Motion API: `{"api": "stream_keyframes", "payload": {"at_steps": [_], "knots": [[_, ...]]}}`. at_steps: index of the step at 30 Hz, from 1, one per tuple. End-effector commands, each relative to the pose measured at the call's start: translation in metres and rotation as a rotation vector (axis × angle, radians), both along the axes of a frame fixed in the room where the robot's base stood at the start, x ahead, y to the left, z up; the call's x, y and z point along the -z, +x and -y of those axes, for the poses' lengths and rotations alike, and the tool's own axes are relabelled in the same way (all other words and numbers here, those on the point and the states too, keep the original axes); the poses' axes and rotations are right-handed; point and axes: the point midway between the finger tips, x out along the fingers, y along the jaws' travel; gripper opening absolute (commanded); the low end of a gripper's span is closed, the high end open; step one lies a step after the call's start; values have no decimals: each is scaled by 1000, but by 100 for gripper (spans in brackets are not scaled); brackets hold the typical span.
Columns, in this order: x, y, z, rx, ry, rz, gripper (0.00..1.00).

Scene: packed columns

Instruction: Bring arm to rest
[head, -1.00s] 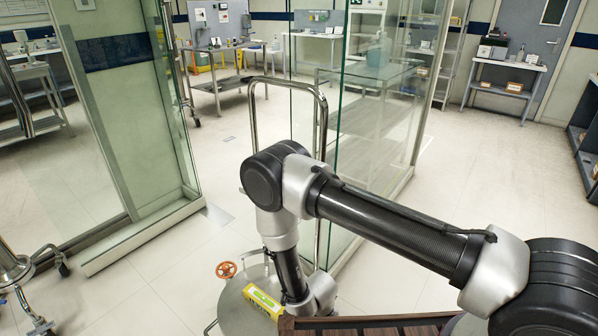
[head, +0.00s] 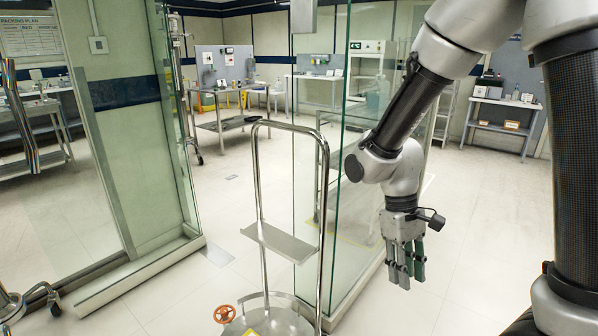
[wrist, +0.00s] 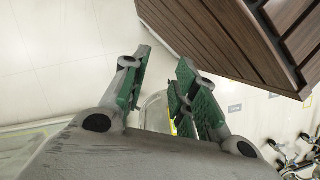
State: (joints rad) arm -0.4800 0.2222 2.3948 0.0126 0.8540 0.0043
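My gripper (head: 405,280) hangs from my raised, bent arm at the right of the head view, fingers pointing down, in front of the glass panel.
A slatted brown wooden surface (wrist: 235,40) is near the fingers in the wrist view. Open floor (head: 480,220) lies right.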

Motion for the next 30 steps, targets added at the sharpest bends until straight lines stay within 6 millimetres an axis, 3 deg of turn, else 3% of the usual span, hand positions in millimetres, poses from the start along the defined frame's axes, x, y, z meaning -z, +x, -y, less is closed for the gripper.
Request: {"api": "stream_keyframes", "payload": {"at_steps": [1, 6, 15, 22, 30], "knots": [[-23, -3, 13, 34, 19, 40, 29], [-82, -24, 53, 137, 67, 165, 29], [-159, -60, 110, 329, 150, 499, 29], [-194, -76, 133, 426, 168, 682, 29], [-197, -78, 138, 448, 162, 696, 29]]}}
